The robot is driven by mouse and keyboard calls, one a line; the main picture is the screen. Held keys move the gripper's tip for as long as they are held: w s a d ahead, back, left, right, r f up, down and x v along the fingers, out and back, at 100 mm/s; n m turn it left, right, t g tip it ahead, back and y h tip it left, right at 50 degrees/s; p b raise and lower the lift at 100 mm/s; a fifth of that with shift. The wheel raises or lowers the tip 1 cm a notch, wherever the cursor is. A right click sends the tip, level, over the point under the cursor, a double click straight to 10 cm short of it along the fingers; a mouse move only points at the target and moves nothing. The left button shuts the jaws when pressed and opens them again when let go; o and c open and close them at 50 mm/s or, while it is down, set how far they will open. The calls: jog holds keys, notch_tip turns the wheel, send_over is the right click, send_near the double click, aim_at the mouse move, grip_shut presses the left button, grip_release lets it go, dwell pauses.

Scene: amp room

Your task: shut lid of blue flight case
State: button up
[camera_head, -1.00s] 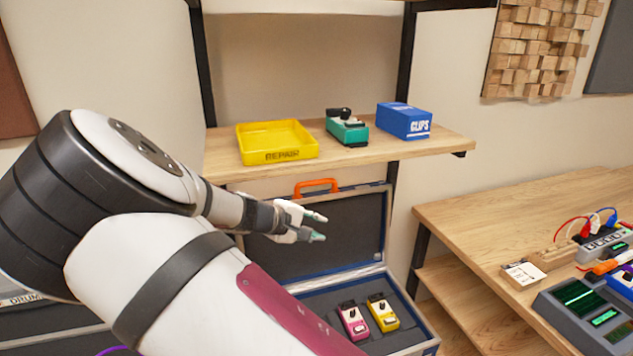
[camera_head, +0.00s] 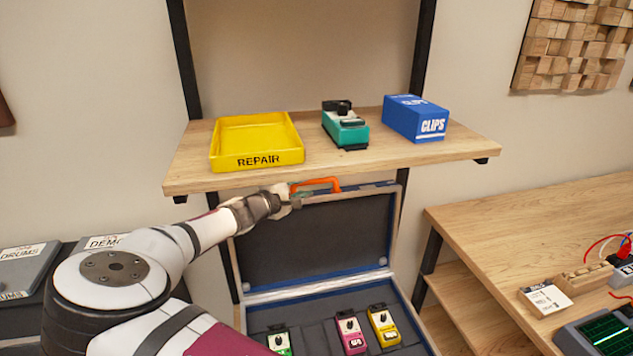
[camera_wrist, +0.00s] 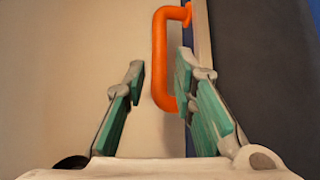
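The blue flight case stands open under the shelf, its dark-lined lid (camera_head: 315,240) upright and its base (camera_head: 410,335) holding a green, a pink and a yellow pedal. An orange handle (camera_head: 322,184) sits on the lid's top edge. My gripper (camera_head: 293,196) is at the handle's left end in the head view. In the wrist view my gripper (camera_wrist: 158,88) is open, with its teal-padded fingers apart. The orange handle (camera_wrist: 160,60) extends between the fingertips, nearer the right finger; I cannot tell whether it touches. The lid's edge (camera_wrist: 204,65) lies beside the right finger.
A wooden shelf (camera_head: 330,161) sits just above the handle. It carries a yellow REPAIR tray (camera_head: 257,158), a teal pedal (camera_head: 345,128) and a blue CLIPS box (camera_head: 415,118). A wooden bench (camera_head: 500,235) stands to the right. Grey cases (camera_head: 25,268) stand at the left.

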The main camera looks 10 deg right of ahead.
aim_at(313, 183)
jog(key=x, duration=0.7)
jog(key=shift+w+d+f, duration=0.1)
jog(key=shift+w+d, duration=0.15)
grip_shut()
